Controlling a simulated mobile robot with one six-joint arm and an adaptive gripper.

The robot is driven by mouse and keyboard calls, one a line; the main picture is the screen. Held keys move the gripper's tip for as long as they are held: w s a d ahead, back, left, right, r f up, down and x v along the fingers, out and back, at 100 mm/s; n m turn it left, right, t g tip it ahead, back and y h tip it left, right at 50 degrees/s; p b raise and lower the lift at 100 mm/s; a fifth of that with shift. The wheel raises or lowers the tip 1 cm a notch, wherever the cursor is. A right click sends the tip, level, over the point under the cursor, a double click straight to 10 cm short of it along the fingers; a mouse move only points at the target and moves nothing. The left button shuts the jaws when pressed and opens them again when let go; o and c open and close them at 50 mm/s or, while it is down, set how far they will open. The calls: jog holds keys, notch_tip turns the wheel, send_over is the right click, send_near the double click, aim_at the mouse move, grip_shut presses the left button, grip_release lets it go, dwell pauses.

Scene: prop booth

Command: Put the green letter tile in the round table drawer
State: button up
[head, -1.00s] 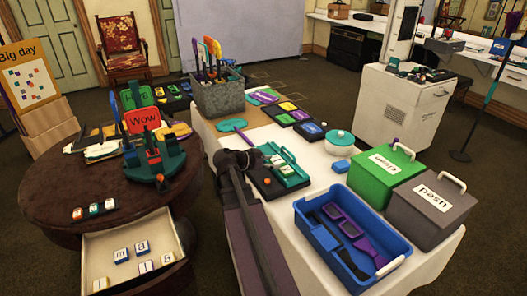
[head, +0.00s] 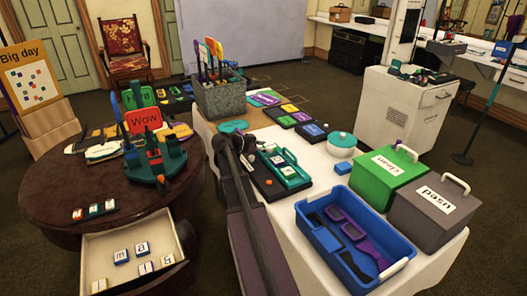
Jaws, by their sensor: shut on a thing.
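My gripper (head: 248,160) is small and dark in the head view, over the left side of the white table, beside a black board with a teal holder (head: 292,172). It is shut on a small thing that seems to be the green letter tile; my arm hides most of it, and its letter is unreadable. The drawer (head: 97,247) of the round table (head: 50,185) is pulled open. Several letter tiles, such as a blue-edged one (head: 121,257), lie in it with free floor around them. My gripper is right of the drawer, well apart from it.
A row of small tiles (head: 93,211) lies on the round table's front edge. A teal stand (head: 150,160) with signs rises behind. On the white table are a blue tub (head: 310,228), a green box (head: 385,178), a grey box (head: 430,212) and a metal planter (head: 220,98).

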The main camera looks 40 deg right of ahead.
jog(key=shift+w+d, duration=0.25)
jog(key=shift+w, duration=0.2)
jog(key=shift+w+d+f+b, duration=0.2)
jog(key=shift+w+d, duration=0.05)
jog(key=shift+w, duration=0.2)
jog(key=shift+w+d+f+b, duration=0.15)
jog(key=shift+w+d, duration=0.1)
jog(key=shift+w, duration=0.15)
jog(key=shift+s+f+b, duration=0.15)
jog(key=shift+f+b, duration=0.35)
jog(key=shift+a+f+b, duration=0.1)
jog(key=shift+f+b, duration=0.75)
jog(key=shift+b, duration=0.05)
jog(key=shift+f, duration=0.15)
jog(key=o, duration=0.9)
